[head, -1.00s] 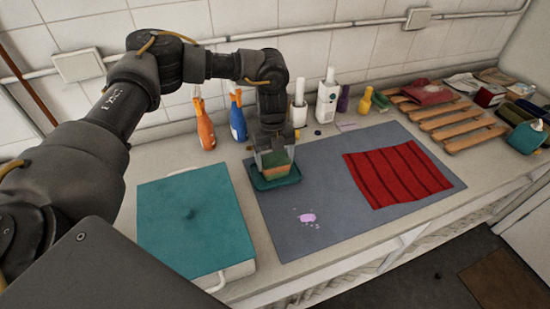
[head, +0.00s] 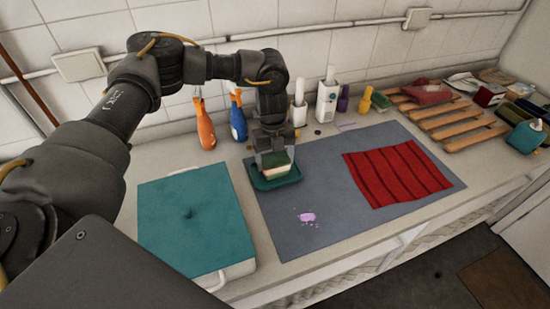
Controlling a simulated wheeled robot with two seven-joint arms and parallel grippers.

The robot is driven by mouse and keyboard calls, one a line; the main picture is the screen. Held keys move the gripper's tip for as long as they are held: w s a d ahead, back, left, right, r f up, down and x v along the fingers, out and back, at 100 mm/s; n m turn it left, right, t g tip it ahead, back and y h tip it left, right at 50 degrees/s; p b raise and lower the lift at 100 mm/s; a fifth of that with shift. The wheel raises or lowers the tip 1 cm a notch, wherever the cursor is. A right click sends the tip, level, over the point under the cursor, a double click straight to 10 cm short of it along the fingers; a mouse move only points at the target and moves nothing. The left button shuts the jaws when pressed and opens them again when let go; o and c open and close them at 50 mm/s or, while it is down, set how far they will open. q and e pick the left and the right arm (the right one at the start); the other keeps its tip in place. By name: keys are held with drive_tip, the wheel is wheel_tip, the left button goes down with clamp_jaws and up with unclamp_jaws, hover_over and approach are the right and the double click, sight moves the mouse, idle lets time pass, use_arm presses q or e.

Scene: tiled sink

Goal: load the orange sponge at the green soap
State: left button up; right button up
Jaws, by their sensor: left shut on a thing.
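The green soap cannot be told apart from the block and the dish here. My right gripper is not in view.
A teal-topped white box (head: 195,230) stands to the left. Orange (head: 205,128) and blue (head: 238,122) bottles stand behind. A wooden rack (head: 455,125) is at the right.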

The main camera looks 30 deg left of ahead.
sight(275, 159)
use_arm(q)
drive_tip(key=shift+f, duration=0.1)
idle(0.4)
wheel_tip(275, 159, up, 7)
drive_tip(key=p, duration=0.5)
drive_tip(key=shift+p, duration=0.4)
idle(0.4)
